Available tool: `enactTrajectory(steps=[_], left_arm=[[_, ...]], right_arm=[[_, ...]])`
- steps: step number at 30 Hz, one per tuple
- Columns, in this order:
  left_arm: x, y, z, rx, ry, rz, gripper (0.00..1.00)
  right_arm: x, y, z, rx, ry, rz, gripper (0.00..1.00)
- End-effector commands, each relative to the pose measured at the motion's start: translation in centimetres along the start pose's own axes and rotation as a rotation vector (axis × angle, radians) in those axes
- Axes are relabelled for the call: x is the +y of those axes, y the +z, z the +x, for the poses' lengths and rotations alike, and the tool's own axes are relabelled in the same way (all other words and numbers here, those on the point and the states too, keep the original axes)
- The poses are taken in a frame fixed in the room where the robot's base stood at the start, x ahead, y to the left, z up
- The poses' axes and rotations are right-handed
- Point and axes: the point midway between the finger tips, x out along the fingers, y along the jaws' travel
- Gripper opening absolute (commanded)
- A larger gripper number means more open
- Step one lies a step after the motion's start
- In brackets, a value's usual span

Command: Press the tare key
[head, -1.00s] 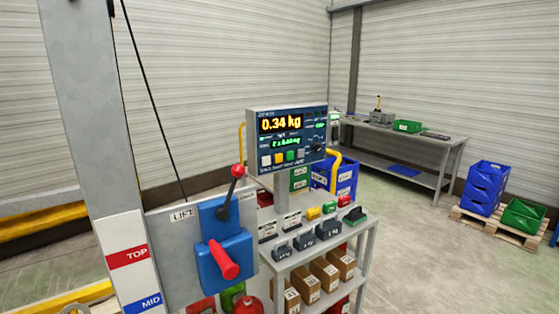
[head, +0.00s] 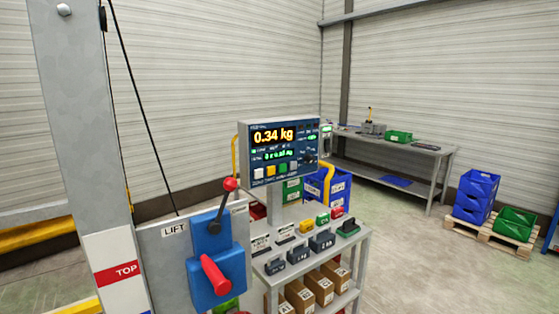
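The weighing indicator (head: 310,165) is a dark blue panel on a grey post, and its orange display (head: 273,136) reads 0.34 kg. A smaller green readout (head: 278,155) sits below it. Along the panel's lower edge is a row of keys: a white key (head: 258,173), a yellow key (head: 271,171), a green key (head: 283,169) and a pale key (head: 294,166). The lettering under the keys is too small to read surely, so I cannot confirm which is tare. Neither of my grippers is in view.
A blue lift control (head: 217,270) with red-tipped levers stands front left of the indicator, beside a grey column (head: 75,120). A cart (head: 360,250) below carries dark weights, small coloured items and cardboard boxes. A workbench (head: 430,160) and blue bins (head: 475,195) stand behind right, with open floor before them.

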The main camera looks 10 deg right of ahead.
Motion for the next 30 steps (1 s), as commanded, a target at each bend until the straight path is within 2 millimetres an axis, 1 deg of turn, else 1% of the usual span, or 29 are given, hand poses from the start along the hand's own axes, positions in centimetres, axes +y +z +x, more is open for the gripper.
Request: enactTrajectory(steps=[1,9,10,30], left_arm=[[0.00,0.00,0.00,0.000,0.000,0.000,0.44],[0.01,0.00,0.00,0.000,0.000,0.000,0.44],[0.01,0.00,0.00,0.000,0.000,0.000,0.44],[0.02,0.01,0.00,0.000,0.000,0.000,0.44]], right_arm=[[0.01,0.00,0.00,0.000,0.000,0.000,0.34],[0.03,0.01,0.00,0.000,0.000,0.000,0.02],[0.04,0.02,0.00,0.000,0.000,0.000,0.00],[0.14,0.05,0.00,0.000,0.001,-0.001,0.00]])
